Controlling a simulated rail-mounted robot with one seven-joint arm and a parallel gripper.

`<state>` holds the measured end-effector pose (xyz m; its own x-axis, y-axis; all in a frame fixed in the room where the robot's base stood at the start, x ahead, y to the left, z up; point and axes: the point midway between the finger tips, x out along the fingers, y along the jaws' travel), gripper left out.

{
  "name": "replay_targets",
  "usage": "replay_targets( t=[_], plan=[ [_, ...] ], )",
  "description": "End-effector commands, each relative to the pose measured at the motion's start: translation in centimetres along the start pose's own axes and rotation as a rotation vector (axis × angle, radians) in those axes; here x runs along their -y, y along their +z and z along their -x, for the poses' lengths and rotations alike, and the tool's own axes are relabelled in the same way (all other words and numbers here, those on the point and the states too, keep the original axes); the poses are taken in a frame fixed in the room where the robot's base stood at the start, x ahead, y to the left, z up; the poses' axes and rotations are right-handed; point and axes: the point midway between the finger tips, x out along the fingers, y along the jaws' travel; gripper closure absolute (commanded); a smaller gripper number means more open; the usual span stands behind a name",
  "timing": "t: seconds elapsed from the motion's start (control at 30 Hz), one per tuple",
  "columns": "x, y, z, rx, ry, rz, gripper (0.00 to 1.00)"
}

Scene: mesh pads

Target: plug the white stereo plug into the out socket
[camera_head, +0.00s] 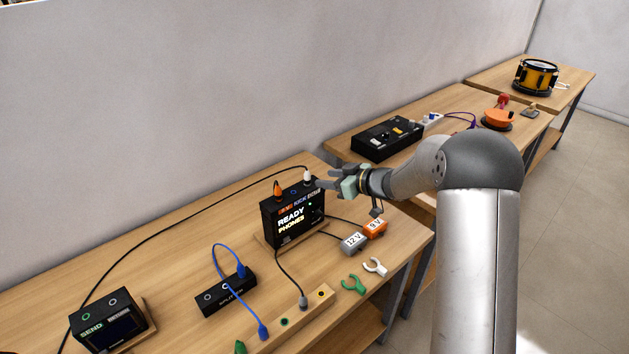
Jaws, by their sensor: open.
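The white stereo plug (308,175) stands upright at the right end of the top of a black box (293,219), whose screen reads READY PHONES. A black cable runs from the plug's top to the left. My gripper (326,180) is open, just right of the white plug, its fingers pointing left towards it. I cannot tell whether a finger touches it. An orange plug (278,188) stands at the box's left end. Between the plugs is a blue-ringed socket (293,191). The labels under the sockets are too small to read surely, so I cannot tell which is the out socket.
A SEND box (108,322) with ringed sockets stands at front left. A black splitter (226,296) with blue cable and a wooden socket strip (291,322) lie in front. Grey 12 V (352,243) and orange 9 V (375,228) adapters sit right of the box.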

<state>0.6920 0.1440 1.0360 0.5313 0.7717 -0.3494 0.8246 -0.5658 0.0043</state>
Motion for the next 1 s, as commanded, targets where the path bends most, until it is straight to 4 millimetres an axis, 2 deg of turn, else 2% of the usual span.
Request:
replay_targets(
  t=[0.03,0.2,0.4,0.57,0.87,1.0],
  plan=[
    [-0.1,0.1,1.4,-0.001,0.004,0.001,0.57],
    [0.0,0.1,5.1,0.0,0.002,0.002,0.57],
    [0.0,0.0,8.0,0.0,0.001,0.001,0.57],
    [0.0,0.1,8.8,0.0,0.0,0.0,0.57],
    [0.0,0.0,8.8,0.0,0.0,0.0,0.57],
    [-0.6,-0.9,9.4,0.01,0.081,0.012,0.57]
  ],
)
